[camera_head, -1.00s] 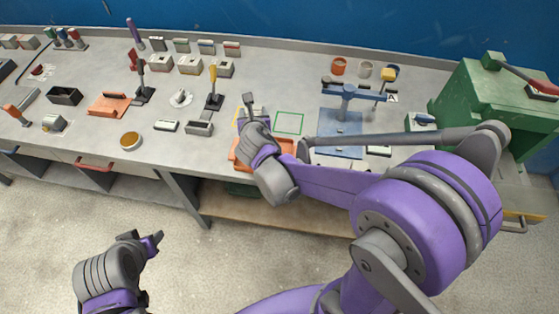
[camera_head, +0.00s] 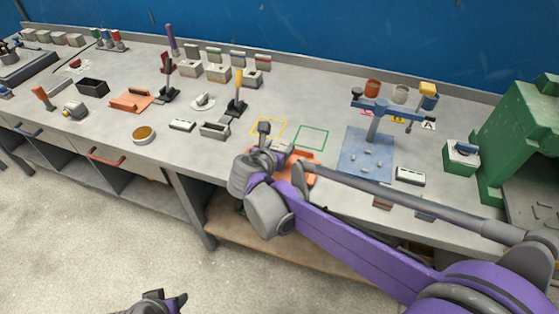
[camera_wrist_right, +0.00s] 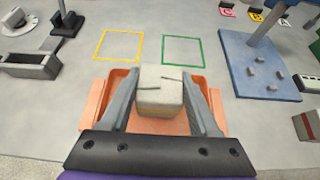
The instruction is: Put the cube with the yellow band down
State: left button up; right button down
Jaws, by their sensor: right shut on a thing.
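The cube with the yellow band (camera_wrist_right: 160,88) is pale grey, with dark marks on top and the yellow band low on its near side. My right gripper (camera_wrist_right: 160,100) is shut on it, one finger at each side, over the orange tray (camera_wrist_right: 95,116). I cannot tell whether the cube touches the tray. In the head view my right gripper (camera_head: 275,150) is at the tray (camera_head: 312,165) near the bench's front edge, and it hides most of the cube. My left gripper (camera_head: 168,302) is cut off at the bottom edge, away from the bench.
A yellow square outline (camera_wrist_right: 118,45) and a green square outline (camera_wrist_right: 183,51) lie empty beyond the tray. A blue plate (camera_wrist_right: 255,70) with a post stands to their right. A grey open box (camera_wrist_right: 30,64) lies to the left. A green machine (camera_head: 525,130) stands at the bench's right.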

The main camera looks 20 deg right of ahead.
jog(key=shift+f+b, duration=0.3)
jog(key=shift+f, duration=1.8)
jog(key=shift+f, duration=0.25)
jog(key=shift+c, duration=0.6)
grip_release()
jog(key=shift+r, duration=0.1)
